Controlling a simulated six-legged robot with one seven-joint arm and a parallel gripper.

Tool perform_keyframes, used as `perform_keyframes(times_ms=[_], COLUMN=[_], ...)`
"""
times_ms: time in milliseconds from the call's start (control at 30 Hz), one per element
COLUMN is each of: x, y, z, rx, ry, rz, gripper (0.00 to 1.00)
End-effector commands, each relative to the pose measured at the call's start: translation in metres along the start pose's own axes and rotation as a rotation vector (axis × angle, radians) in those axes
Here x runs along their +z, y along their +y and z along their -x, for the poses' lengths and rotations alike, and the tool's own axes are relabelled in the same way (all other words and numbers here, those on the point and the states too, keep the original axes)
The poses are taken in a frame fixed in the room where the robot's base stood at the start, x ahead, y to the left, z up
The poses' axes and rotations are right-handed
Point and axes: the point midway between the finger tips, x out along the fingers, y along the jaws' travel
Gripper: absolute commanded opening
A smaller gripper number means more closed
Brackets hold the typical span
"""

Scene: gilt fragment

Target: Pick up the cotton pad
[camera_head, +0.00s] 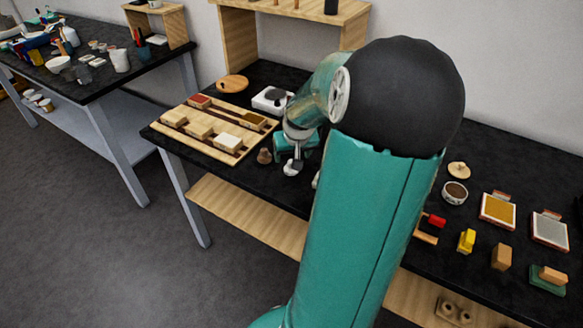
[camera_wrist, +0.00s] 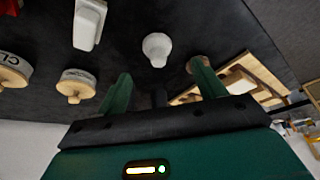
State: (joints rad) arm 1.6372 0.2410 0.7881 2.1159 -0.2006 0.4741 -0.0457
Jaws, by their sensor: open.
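A small white, rounded pad with a narrow neck, which looks like the cotton pad (camera_wrist: 157,48), stands on the black bench top in the wrist view. It also shows in the head view as a small white shape (camera_head: 292,167) just below my gripper (camera_head: 296,149). In the wrist view my gripper (camera_wrist: 162,86) has its two green fingers spread apart with nothing between them. The pad lies beyond the fingertips, roughly in line with the gap, and apart from them. My arm hides part of the bench in the head view.
A small brown piece (camera_head: 264,156) stands beside the pad, near a wooden tray of blocks (camera_head: 228,142). A white device (camera_head: 271,99) is behind. In the wrist view, a white block (camera_wrist: 88,22) and round wooden-handled pieces (camera_wrist: 75,85) are close by.

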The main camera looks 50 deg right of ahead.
Motion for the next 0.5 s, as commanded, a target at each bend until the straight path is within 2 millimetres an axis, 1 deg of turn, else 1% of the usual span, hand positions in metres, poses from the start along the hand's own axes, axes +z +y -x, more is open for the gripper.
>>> perform_keyframes(times_ms=[33,100,267,333,500], x=[0.0,0.0,-0.001,-0.001,-0.002], y=[-0.001,0.0,0.001,0.002,0.002], z=[-0.008,-0.015,-0.023,-0.03,-0.055], rx=[-0.003,-0.001,-0.001,-0.002,-0.002], ry=[-0.001,-0.001,0.0,-0.001,-0.002], rz=[0.002,0.0,-0.002,-0.002,0.0], gripper=[0.69,0.69,0.69,0.69,0.69])
